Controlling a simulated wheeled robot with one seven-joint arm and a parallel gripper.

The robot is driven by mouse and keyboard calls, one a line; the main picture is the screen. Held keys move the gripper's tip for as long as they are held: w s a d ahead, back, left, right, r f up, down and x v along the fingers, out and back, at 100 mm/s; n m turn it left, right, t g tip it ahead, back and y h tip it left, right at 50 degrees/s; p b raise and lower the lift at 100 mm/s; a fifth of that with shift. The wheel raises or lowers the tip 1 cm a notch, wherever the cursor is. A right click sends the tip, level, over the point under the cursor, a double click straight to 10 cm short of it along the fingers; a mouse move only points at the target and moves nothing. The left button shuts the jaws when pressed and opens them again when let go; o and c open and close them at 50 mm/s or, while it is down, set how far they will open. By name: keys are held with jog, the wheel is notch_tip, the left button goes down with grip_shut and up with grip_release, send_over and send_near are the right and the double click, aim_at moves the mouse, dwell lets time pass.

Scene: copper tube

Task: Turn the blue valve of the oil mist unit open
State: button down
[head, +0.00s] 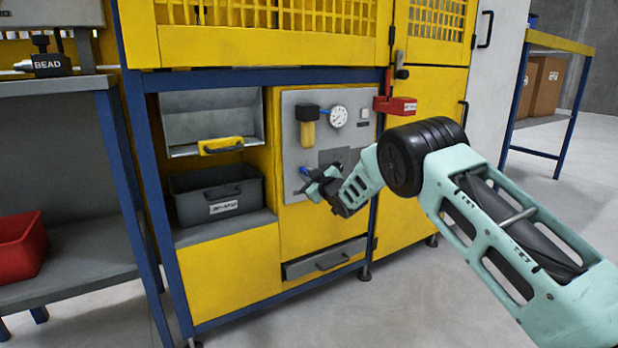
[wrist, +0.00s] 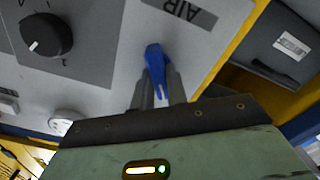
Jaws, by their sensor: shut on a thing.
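A blue valve lever (head: 306,170) sticks out of the lower left of the grey panel (head: 291,135). In the wrist view the blue lever (wrist: 155,66) stands beside a dark label reading AIR. My gripper (head: 316,187) is at this lever, with its grey fingers (wrist: 156,92) on either side, shut on it. Above it on the panel is a filter unit with a black top and yellow bowl (head: 308,134). A second small blue part (head: 326,112) sits between it and the gauge. The lever's base is partly hidden by my gripper in the head view.
A pressure gauge (head: 338,117) sits at the panel's upper right. A black rotary knob (wrist: 46,36) is beside the AIR label. A grey bin (head: 218,196) stands in the opening left of the panel.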

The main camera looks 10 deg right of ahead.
jog(key=n, duration=0.2)
jog(key=n+b, duration=0.1)
jog(key=n, duration=0.3)
jog(key=shift+s+a+f+b, duration=0.1)
jog(key=shift+a+f+b, duration=0.05)
jog(key=shift+f+b, duration=0.15)
jog(key=shift+n+b, duration=0.8)
jog(key=shift+n, duration=1.7)
jog(key=c, duration=1.4)
grip_release()
jog(key=p+v, duration=0.5)
jog(key=v, duration=1.2)
jog(key=shift+s, duration=0.2)
